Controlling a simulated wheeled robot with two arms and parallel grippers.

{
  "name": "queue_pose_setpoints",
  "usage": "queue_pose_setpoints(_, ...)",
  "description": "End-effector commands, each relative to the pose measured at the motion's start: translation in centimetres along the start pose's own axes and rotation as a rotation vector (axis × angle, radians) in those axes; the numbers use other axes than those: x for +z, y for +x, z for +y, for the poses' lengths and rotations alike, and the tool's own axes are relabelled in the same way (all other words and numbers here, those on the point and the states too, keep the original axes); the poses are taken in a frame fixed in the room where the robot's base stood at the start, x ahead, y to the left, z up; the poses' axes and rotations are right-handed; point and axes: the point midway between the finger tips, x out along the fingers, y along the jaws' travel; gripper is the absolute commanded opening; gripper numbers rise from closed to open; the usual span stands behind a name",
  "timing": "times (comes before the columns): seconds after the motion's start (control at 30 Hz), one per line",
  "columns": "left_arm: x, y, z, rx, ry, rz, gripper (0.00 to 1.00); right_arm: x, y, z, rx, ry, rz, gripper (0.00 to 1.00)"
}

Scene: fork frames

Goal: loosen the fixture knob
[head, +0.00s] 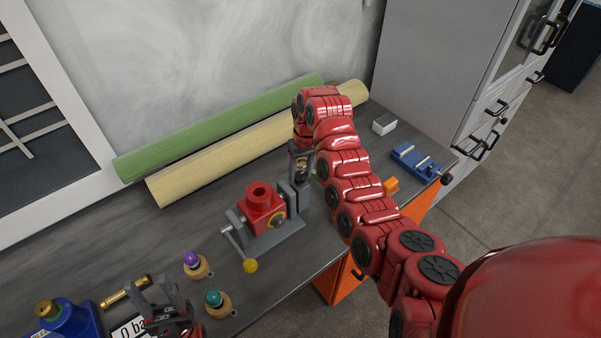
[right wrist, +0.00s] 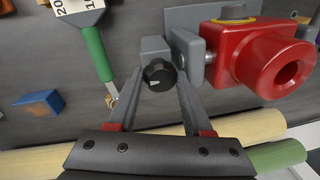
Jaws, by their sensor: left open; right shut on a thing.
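The fixture (head: 290,233) is a grey vise-like frame on the bench, clamping a red block (head: 262,198) with a round raised opening on top. The block also shows at the right of the right wrist view (right wrist: 265,62). The fixture knob (right wrist: 158,75) is small and black with a pale mark, at the frame's end. My right gripper (right wrist: 158,82) is shut on the knob, one finger on each side. In the head view my right gripper (head: 301,172) reaches down at the fixture's right end and hides the knob. My left gripper (head: 163,290) is open and empty at the bottom left.
A purple-topped piece (head: 193,262), a teal-topped piece (head: 214,300) and a yellow ball (head: 250,266) lie left of and before the fixture. Green (head: 215,130) and cream (head: 220,153) rolls lie along the wall. A blue vise (head: 416,160) stands right.

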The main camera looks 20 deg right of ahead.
Motion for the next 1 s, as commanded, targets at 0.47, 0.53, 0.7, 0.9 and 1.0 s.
queue_pose_setpoints(0.47, 0.03, -0.19, 0.01, 0.000, 0.000, 0.000, 0.50, 0.12, 0.23, -0.03, -0.001, -0.053, -0.011, 0.00)
queue_pose_setpoints(0.53, 0.03, -0.19, 0.01, 0.000, 0.000, 0.000, 0.50, 0.13, 0.24, -0.03, -0.001, -0.053, -0.012, 0.00)
queue_pose_setpoints(0.7, 0.03, -0.19, 0.01, 0.000, 0.000, 0.000, 0.50, 0.14, 0.25, -0.04, -0.001, -0.053, -0.012, 0.59)
queue_pose_setpoints(0.9, 0.02, -0.17, 0.01, 0.000, 0.000, 0.000, 0.50, 0.06, 0.16, -0.11, -0.002, -0.054, -0.009, 0.81)
queue_pose_setpoints(1.0, 0.03, -0.16, 0.01, 0.000, 0.000, 0.000, 0.50, 0.02, 0.11, -0.16, -0.002, -0.055, -0.008, 0.81)
